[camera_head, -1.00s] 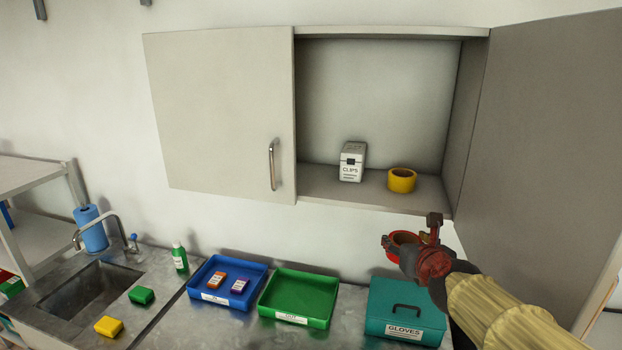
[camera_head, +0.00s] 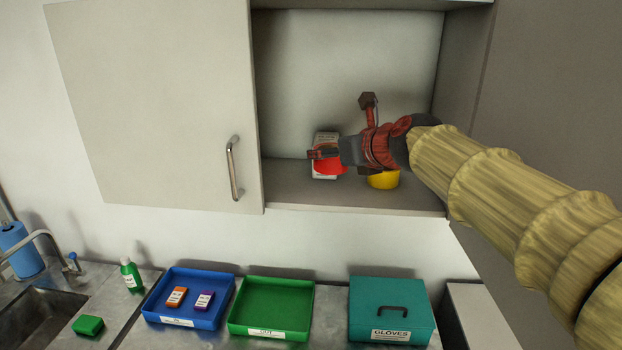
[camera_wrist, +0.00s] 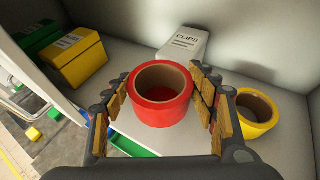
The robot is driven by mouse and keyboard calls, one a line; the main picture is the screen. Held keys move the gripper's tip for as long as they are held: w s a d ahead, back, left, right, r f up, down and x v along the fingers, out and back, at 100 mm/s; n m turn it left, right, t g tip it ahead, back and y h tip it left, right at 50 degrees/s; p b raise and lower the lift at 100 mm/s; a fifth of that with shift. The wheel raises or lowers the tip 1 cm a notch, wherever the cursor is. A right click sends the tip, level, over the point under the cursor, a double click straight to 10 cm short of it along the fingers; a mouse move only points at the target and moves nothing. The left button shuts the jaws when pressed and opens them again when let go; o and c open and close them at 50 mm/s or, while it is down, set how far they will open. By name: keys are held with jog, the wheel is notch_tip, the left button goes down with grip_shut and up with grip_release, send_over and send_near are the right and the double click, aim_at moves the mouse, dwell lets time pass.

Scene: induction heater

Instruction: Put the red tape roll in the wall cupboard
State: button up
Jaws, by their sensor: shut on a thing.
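The red tape roll (camera_wrist: 160,93) is between the two fingers of my gripper (camera_wrist: 163,100), which is shut on it, in the wrist view. In the head view the red tape roll (camera_head: 329,166) shows in part at my gripper (camera_head: 325,160), in front of the clips box. The wall cupboard (camera_head: 290,185) is open on its right half, and my gripper overlaps that opening. The roll appears above the shelf; whether it touches the shelf cannot be told.
A white clips box (camera_wrist: 182,45) stands behind the roll. A yellow tape roll (camera_wrist: 256,112) sits close to the right finger. Yellow and green boxes (camera_wrist: 74,60) stand at the left, behind the closed door (camera_head: 160,110). The right door (camera_head: 550,90) stands open beside my arm.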

jog(key=shift+f+b, duration=1.2)
jog(key=shift+f, duration=2.05)
jog(key=shift+f, duration=0.15)
jog(key=o, duration=1.2)
jog(key=p+v, duration=0.1)
jog(key=v, duration=1.1)
jog(key=shift+p, duration=0.35)
jog(key=shift+d, duration=0.1)
